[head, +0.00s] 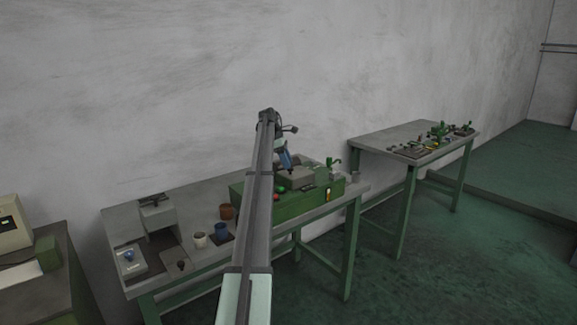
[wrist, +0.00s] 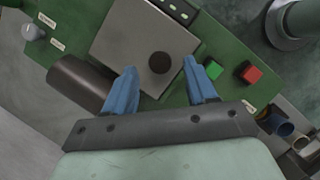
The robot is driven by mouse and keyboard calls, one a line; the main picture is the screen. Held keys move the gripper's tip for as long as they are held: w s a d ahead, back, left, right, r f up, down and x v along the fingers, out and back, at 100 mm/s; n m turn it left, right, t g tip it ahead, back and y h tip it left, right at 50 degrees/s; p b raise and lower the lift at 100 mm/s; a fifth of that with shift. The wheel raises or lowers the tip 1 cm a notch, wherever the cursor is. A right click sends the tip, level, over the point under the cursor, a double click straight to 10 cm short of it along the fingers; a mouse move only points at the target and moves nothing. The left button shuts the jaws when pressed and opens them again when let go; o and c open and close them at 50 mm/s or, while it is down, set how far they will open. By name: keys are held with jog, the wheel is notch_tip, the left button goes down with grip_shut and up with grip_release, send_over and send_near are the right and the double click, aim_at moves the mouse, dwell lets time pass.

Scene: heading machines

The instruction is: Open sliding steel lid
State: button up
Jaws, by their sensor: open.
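The steel lid (wrist: 130,38) is a grey square plate with a dark round knob (wrist: 160,62), on top of a green machine (wrist: 225,50). In the head view the grey box with the lid (head: 296,179) shows on the green machine, partly behind my arm. My gripper (wrist: 159,68) has two blue fingers spread apart. In the wrist view they reach toward the lid's near edge, one to each side of the knob, with nothing held between them. I cannot tell how far the fingertips are above the lid. In the head view my gripper (head: 286,158) is just above the box.
A green button (wrist: 215,69) and a red button (wrist: 248,73) sit right of the lid. A dark cylinder (wrist: 78,82) lies left of it. A second bench (head: 385,134) stands further right.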

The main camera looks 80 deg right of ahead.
aim_at(296, 174)
jog(key=shift+x, duration=1.1)
grip_shut()
